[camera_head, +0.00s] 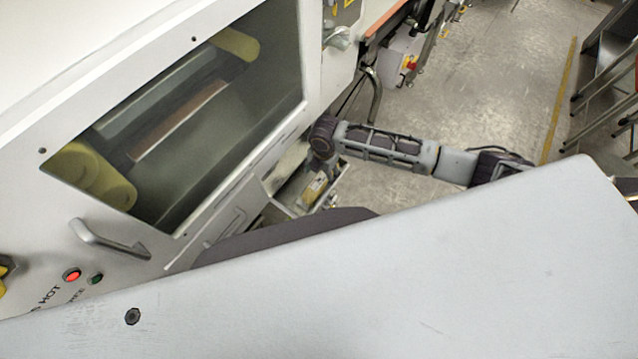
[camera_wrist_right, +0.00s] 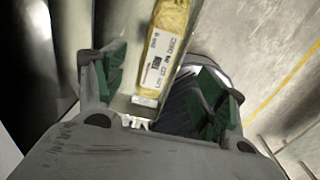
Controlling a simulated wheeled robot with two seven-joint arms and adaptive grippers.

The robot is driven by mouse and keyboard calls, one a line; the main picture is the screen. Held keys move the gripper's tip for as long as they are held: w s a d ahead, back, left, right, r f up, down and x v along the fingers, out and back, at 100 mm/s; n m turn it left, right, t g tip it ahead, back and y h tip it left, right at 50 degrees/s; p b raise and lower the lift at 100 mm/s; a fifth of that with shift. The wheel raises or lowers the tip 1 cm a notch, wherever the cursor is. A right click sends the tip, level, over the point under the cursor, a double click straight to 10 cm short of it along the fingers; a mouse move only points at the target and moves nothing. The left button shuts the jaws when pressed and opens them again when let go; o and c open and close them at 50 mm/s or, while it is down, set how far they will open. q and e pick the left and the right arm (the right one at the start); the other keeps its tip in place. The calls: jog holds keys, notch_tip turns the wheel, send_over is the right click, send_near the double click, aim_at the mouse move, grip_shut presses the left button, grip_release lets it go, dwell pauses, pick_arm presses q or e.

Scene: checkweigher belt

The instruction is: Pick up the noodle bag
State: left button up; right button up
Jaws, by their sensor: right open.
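The noodle bag (camera_wrist_right: 162,50) is yellow with a white printed label. In the right wrist view it lies lengthwise at the top middle, on a pale metal surface, its upper end cut off by the frame. In the head view the bag (camera_head: 315,188) shows small, in a metal chute or tray beside the machine. My right gripper (camera_wrist_right: 160,68) is open, with green-padded fingers either side of the bag's near end in the picture; I see no contact. In the head view its fingers are hard to make out below the dark wrist. My left gripper is not in view.
The white machine (camera_head: 220,195) with a dark window and a handle (camera_head: 110,240) stands close at left of the bag. Metal racks (camera_head: 605,85) stand at the far right. The floor (camera_head: 500,75) between has free room.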

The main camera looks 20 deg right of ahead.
aim_at(319, 180)
jog(key=shift+f, duration=0.15)
jog(key=shift+w+a+f, duration=0.1)
jog(key=shift+a+f, duration=0.05)
jog(key=shift+f, duration=1.1)
jog(key=shift+a+f, duration=0.1)
jog(key=shift+f, duration=1.1)
jog(key=c, duration=1.3)
jog(key=shift+r, duration=0.15)
jog(key=shift+r, duration=4.9)
